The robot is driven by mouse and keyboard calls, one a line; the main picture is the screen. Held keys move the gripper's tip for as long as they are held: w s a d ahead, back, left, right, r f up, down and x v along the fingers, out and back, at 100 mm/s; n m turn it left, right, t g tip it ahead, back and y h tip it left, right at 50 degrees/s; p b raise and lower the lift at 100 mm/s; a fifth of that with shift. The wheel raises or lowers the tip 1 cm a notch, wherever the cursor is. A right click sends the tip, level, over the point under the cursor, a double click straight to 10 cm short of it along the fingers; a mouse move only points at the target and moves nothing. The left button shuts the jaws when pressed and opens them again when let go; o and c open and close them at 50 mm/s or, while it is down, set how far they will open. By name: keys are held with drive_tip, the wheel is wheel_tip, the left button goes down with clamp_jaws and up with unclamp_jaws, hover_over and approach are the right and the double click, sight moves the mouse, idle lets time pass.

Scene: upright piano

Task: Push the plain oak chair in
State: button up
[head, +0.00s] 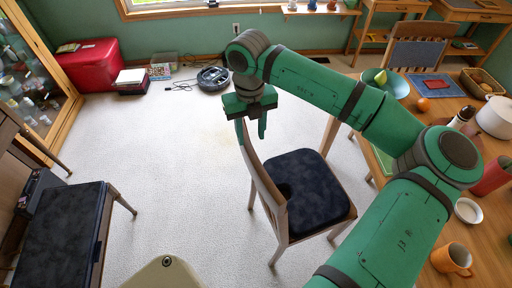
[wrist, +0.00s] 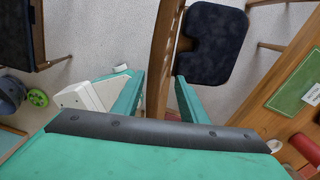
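The plain oak chair (head: 318,190) stands on the carpet in the middle of the head view, with a dark padded seat and a pale wooden backrest (head: 266,188) on its left side. The seat faces the dining table (head: 481,215) at right. My gripper (head: 252,132) is at the top of the backrest, fingers pointing down. In the wrist view, the open gripper (wrist: 160,98) has a finger on each side of the backrest (wrist: 164,60), with the dark seat (wrist: 213,42) beyond to the right. Whether the fingers touch the wood cannot be told.
A dark padded bench (head: 62,232) stands at lower left. A second chair (head: 416,46) with a blue back is at the table's far side. A robot vacuum (head: 213,77) and a red chest (head: 88,65) lie near the back wall. Carpet left of the chair is clear.

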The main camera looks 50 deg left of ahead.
sight(250, 153)
drive_tip(key=f, duration=0.9)
drive_tip(key=shift+s, duration=0.35)
clamp_jaws()
